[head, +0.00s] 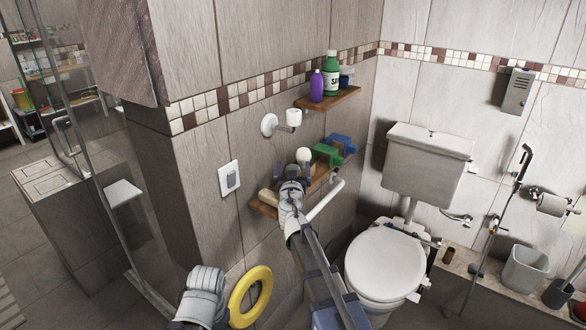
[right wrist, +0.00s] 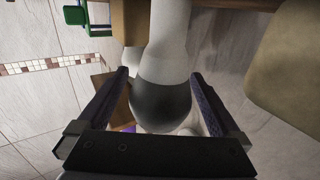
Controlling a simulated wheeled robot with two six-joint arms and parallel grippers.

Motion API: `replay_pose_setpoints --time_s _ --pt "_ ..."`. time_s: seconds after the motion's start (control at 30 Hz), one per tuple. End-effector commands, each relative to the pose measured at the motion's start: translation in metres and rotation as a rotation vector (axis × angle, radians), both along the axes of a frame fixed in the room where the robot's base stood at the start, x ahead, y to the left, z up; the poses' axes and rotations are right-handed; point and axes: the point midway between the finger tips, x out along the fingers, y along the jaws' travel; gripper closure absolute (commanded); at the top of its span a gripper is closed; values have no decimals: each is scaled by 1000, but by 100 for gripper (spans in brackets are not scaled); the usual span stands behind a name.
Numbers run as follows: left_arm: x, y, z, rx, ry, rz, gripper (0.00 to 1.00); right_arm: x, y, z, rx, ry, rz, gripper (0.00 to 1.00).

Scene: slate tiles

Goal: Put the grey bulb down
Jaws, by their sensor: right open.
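The bulb (right wrist: 160,98) shows in the right wrist view as a rounded dark grey part with a pale white part beyond it. In the head view a pale round top (head: 303,154), likely the same bulb, shows just above my right gripper (head: 294,172), at the lower wooden shelf (head: 265,209). The gripper is open. Its wrist hides the bulb's lower part and the shelf beneath. My left gripper is not in view.
A green object (head: 327,153) and a blue one (head: 342,142) sit at the shelf's far end, a beige item (head: 268,196) at its near end. A white wall bar (head: 325,200) is close by. The upper shelf (head: 330,98) holds bottles. A toilet (head: 385,262) stands right.

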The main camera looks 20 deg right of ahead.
Motion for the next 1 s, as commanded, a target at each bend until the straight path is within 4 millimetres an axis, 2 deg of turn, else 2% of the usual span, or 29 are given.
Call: replay_pose_setpoints --time_s 0.17,0.27,0.47,0.8,1.0 --pt "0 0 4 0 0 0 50 0 0 4 0 0 0 0" --pt "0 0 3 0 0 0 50 -8 3 3 0 0 1 0" --pt "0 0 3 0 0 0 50 -39 12 3 0 0 0 0" --pt "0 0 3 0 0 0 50 -103 34 3 0 0 2 0" --pt "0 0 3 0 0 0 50 -115 38 3 0 0 -1 0"
